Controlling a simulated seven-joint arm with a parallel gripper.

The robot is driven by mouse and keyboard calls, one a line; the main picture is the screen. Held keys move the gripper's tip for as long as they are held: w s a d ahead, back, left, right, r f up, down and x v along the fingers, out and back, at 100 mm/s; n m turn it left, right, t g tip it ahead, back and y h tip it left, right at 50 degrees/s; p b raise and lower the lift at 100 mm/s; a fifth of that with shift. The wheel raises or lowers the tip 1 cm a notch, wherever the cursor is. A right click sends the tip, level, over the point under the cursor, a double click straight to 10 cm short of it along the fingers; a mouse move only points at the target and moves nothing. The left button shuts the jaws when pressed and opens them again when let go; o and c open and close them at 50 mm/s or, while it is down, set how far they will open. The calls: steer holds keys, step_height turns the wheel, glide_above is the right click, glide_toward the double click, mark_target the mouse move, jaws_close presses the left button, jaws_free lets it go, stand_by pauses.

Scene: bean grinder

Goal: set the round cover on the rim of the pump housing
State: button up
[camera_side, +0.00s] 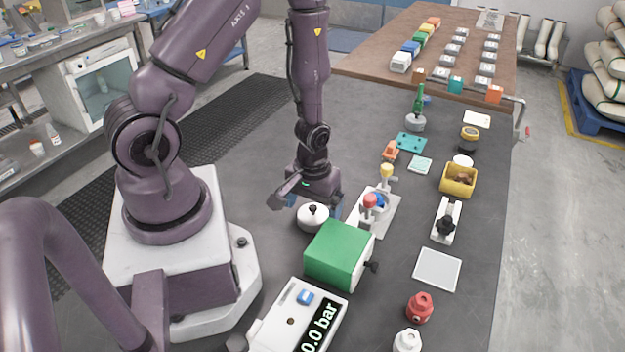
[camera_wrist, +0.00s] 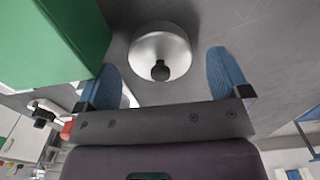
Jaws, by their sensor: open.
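A round pale metal cover (camera_side: 313,219) with a black knob on top sits on the dark table, just left of a green box. It also shows in the wrist view (camera_wrist: 148,60), with its knob between and slightly below the fingertips. My gripper (camera_side: 306,206) points down close behind the cover in the side view. Its two blue fingers (camera_wrist: 162,64) are wide apart, one on each side of the cover, with nothing held. I cannot tell for sure which object is the pump housing.
The green box (camera_side: 338,254) stands close to the cover and my gripper. A white base with red and yellow knobs (camera_side: 378,213) is right of the gripper. A white gauge box reading 0.0 bar (camera_side: 297,322) stands in front. Table left of the cover is bare.

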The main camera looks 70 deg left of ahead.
step_height(320, 180, up, 11)
step_height(320, 180, up, 10)
steer(key=m+t, duration=0.2)
steer(key=m, duration=0.1)
glide_above(313, 207)
steer(key=d, duration=0.3)
steer(key=s+d+r+m+t, duration=0.3)
steer(key=s+d+r+m, duration=0.1)
steer(key=r, duration=0.7)
steer(key=shift+s+d+m, duration=0.15)
steer(key=shift+m, duration=0.65)
steer(key=shift+o, duration=0.3)
steer(key=shift+s+d+r+t, duration=0.15)
steer(key=shift+s+r+t, duration=0.15)
steer(key=shift+s, duration=0.1)
